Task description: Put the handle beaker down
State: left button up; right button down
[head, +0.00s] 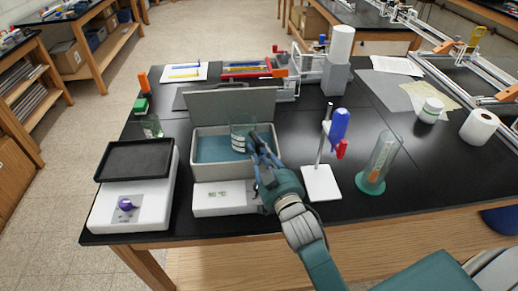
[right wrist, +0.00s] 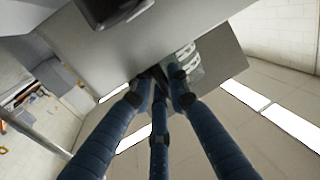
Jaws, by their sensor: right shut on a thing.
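The handle beaker (head: 238,138) is clear glass with white markings. In the head view it shows in front of the open grey bath's lid and over its basin. I cannot tell whether its base touches anything. My right gripper (head: 256,150) has blue fingers and is shut on the beaker from the right. In the right wrist view the fingers (right wrist: 160,85) close at the beaker's white markings (right wrist: 188,62); most of the glass is hidden or hard to see. My left gripper is in neither view.
The grey bath (head: 204,172) has its lid (head: 225,105) raised. A hotplate (head: 135,195) stands left. A stand with a blue clamp (head: 320,182) and a tall glass cylinder (head: 380,160) stand right.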

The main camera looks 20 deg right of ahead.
jog(key=shift+f, duration=0.3)
jog(key=c, duration=1.9)
grip_release()
jog(key=shift+f, duration=0.15)
jog(key=shift+c, duration=0.2)
jog(key=shift+s, duration=0.1)
jog(key=shift+f, duration=0.1)
jog(key=s+r+b, duration=0.1)
jog(key=s+b, duration=0.1)
jog(key=s, duration=0.9)
jog(key=shift+s+a+r, duration=0.2)
jog(key=shift+s+r, duration=0.2)
jog(key=shift+f, duration=0.1)
